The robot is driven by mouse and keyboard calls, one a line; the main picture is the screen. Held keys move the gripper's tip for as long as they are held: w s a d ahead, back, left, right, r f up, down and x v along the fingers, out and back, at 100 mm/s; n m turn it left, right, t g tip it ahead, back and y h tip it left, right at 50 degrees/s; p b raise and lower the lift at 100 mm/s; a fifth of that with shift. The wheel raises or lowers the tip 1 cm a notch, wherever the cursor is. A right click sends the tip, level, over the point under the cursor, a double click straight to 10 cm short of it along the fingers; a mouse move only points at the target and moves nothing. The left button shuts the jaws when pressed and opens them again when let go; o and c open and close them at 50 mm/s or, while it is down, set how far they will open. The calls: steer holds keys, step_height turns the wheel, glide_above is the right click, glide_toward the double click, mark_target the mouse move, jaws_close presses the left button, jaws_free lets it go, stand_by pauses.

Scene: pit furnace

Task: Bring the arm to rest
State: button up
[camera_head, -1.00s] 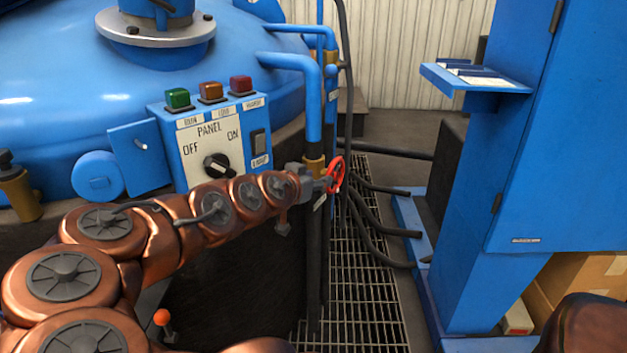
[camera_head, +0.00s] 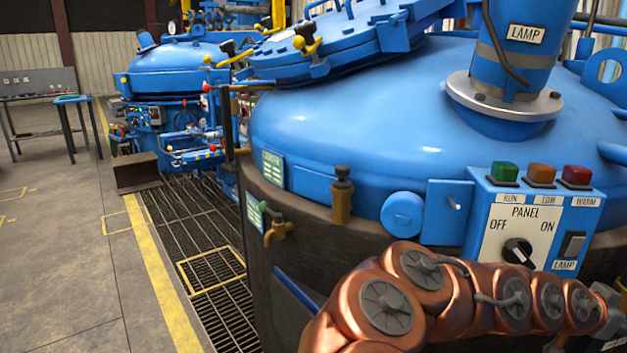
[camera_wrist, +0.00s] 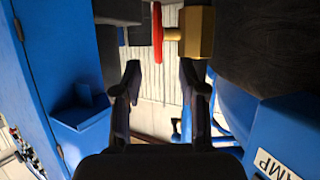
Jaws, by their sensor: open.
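My arm (camera_head: 430,290) reaches from the bottom middle to the right edge in the head view, in front of the blue furnace. Its far end is cut off there, so the fingers do not show. In the wrist view my gripper (camera_wrist: 160,75) is open, its two dark fingers apart with nothing held between them. A red valve wheel (camera_wrist: 157,32) on a brass fitting (camera_wrist: 196,30) shows beyond the fingertips, and I see no contact.
The control panel (camera_head: 512,220), with its black knob (camera_head: 517,252), is just above my arm. A brass tap (camera_head: 277,229) is on the furnace side. A blue cabinet (camera_wrist: 55,65) stands left in the wrist view. Open floor (camera_head: 60,240) lies at left.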

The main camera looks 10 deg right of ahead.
steer(key=w+a+r+n+t+y+p, duration=0.1)
steer(key=a+r+n+y+p, duration=0.2)
steer(key=a+p, duration=0.45)
steer(key=w+a+r+n+y+p, duration=0.1)
steer(key=a+r+n+y+p, duration=0.2)
steer(key=a, duration=0.7)
steer(key=w+a+r+n+t+y+p, duration=0.15)
steer(key=a+y+p, duration=0.25)
steer(key=a+p, duration=0.4)
steer(key=s+a+r+n+g+y+p, duration=0.1)
steer(key=s+a+r+n+p, duration=0.4)
steer(key=a, duration=0.3)
steer(key=s+a+r+n+g+y+p, duration=0.2)
steer(key=s+a+r+n+p, duration=0.3)
steer(key=a+r, duration=0.3)
steer(key=shift+s+a+r+n+y+p, duration=0.15)
steer(key=shift+s+a+n+y+p, duration=0.25)
steer(key=shift+a+p, duration=0.35)
